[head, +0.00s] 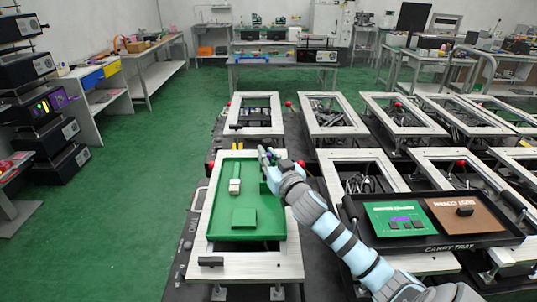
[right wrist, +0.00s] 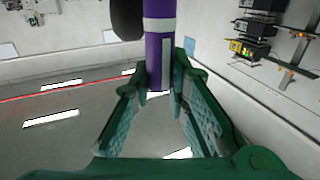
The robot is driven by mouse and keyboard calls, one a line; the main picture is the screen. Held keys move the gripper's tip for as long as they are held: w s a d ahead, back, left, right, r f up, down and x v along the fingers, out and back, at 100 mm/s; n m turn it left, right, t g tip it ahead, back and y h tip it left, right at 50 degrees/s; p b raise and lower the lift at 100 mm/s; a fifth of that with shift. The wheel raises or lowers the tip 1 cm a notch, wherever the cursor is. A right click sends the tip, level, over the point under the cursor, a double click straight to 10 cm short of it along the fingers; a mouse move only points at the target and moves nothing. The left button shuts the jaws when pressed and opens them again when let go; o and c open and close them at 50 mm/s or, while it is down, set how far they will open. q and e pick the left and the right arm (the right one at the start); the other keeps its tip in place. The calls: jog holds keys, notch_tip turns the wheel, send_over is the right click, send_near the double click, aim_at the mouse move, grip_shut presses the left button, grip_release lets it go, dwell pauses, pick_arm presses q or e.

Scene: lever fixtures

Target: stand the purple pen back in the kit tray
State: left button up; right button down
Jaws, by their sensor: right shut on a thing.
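The purple pen (right wrist: 158,48) shows in the right wrist view, with a pale band around it. My right gripper (right wrist: 160,88) is shut on its near end, one finger on each side. In the head view the right gripper (head: 268,162) is over the far right part of a green tray (head: 262,210), which looks like the kit tray. I cannot make out the pen clearly there. A white and tan brush-like thing (head: 235,181) and a green block (head: 243,217) are in the green tray. My left gripper is not in view.
A black carry tray (head: 430,242) with a green panel (head: 388,232) and a brown panel (head: 465,222) is at the right. Small yellow uprights (head: 238,146) stand at the green tray's far edge. Several pale-framed fixtures (head: 330,127) fill the bench behind.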

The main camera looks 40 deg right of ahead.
jog(key=shift+f, duration=0.1)
jog(key=c, duration=1.5)
grip_release()
jog(key=shift+o, duration=0.2)
jog(key=shift+s, duration=0.15)
jog(key=v, duration=1.1)
jog(key=shift+s, duration=0.35)
jog(key=shift+a, duration=0.1)
